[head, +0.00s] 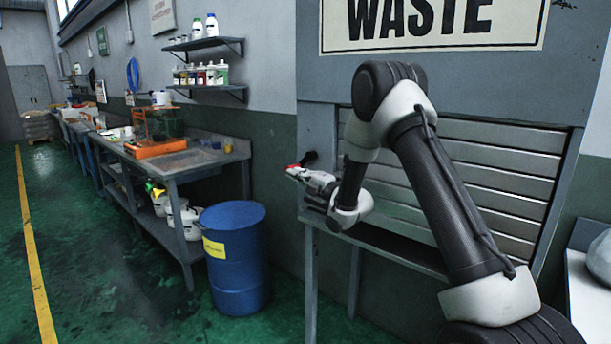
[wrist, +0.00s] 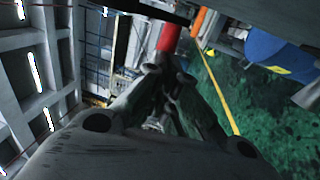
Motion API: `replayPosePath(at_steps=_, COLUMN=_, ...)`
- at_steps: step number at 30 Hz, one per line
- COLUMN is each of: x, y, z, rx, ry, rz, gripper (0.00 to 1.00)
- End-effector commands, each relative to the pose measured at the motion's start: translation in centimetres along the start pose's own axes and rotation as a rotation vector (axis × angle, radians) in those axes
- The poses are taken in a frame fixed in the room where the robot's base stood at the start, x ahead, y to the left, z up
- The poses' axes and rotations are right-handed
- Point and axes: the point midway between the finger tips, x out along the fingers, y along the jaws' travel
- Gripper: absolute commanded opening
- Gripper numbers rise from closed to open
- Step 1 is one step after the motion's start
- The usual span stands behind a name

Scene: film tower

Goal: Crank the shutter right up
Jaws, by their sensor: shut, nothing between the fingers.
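The shutter (head: 500,155) is a panel of grey metal slats in a blue-grey frame under the WASTE sign. It covers most of the opening, and a dark band shows below its lower slats. My arm hides part of it. The crank has a dark hub (head: 309,158) on the frame's left post and a red grip (head: 292,168). The red grip also shows in the wrist view (wrist: 170,38), just beyond the fingertips. My gripper (head: 303,175) is shut and empty beside the crank; its fingers meet in the wrist view (wrist: 165,68). I cannot tell whether they touch the grip.
A blue drum (head: 235,262) stands on the floor left of the frame. A workbench (head: 160,164) with an orange machine (head: 158,132) runs along the wall behind it. Shelves (head: 205,44) with bottles hang above. Green floor (head: 95,270) is open at the left.

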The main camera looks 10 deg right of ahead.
Motion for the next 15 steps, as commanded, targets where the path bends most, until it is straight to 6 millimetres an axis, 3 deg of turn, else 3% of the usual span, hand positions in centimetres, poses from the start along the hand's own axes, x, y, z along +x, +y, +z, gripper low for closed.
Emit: replayPosePath(at_steps=15, x=0.72, y=-0.04, z=-0.05, rx=0.001, ry=0.001, rz=-0.004, gripper=0.0)
